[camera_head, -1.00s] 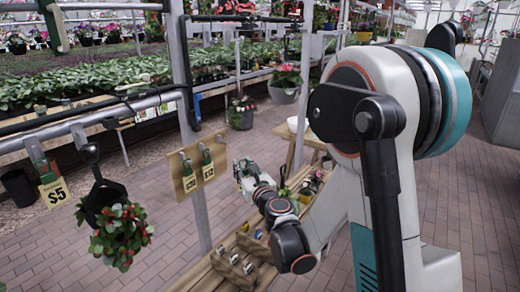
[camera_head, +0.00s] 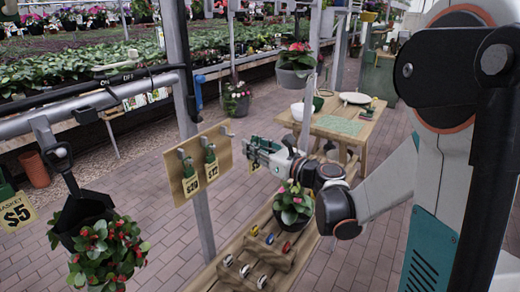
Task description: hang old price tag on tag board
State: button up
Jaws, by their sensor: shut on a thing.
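The tag board (camera_head: 173,182) is a small wooden panel fixed at the grey post left of centre. Two price tags hang on it side by side by green clips, a $20 tag (camera_head: 191,186) and a $12 tag (camera_head: 212,172). My gripper (camera_head: 250,149) is just right of the board, apart from it in the picture, pointing left. It is shut on the old price tag (camera_head: 253,167), which shows only as a small pale piece at the fingertips; its face cannot be read. A yellow $5 basket tag (camera_head: 16,212) hangs at the far left.
A hanging plant (camera_head: 104,248) in a black pot is at the lower left under the rail (camera_head: 90,110). Below my arm, a wooden bench (camera_head: 283,262) holds small items and a pink-flowered plant (camera_head: 293,203). A wooden table (camera_head: 340,128) stands behind.

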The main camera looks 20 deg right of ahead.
aim_at(223, 139)
jog(key=shift+s+a+x, duration=0.1)
jog(key=shift+a+x, duration=0.05)
jog(key=shift+x, duration=0.8)
jog(key=shift+s+a+x, duration=0.1)
jog(key=shift+a+x, duration=0.1)
jog(key=shift+x, duration=0.75)
jog(key=shift+s+a+x, duration=0.1)
jog(key=shift+a+x, duration=0.05)
jog(key=shift+x, duration=0.85)
jog(key=shift+w+a+f, duration=0.1)
jog(key=shift+w+a, duration=0.05)
jog(key=shift+w, duration=0.05)
jog(key=shift+x, duration=1.15)
jog(key=shift+a, duration=0.3)
jog(key=shift+w+a, duration=0.15)
jog(key=shift+w, duration=0.1)
jog(key=shift+w+b, duration=0.1)
jog(key=shift+b, duration=0.25)
jog(key=shift+a+f+b, duration=0.1)
jog(key=shift+f+b, duration=0.1)
jog(key=shift+b, duration=0.15)
jog(key=shift+f, duration=0.1)
jog(key=shift+c, duration=0.2)
jog(key=shift+w+a+f, duration=0.1)
jog(key=shift+w+f, duration=0.05)
jog(key=shift+w, duration=0.05)
grip_shut()
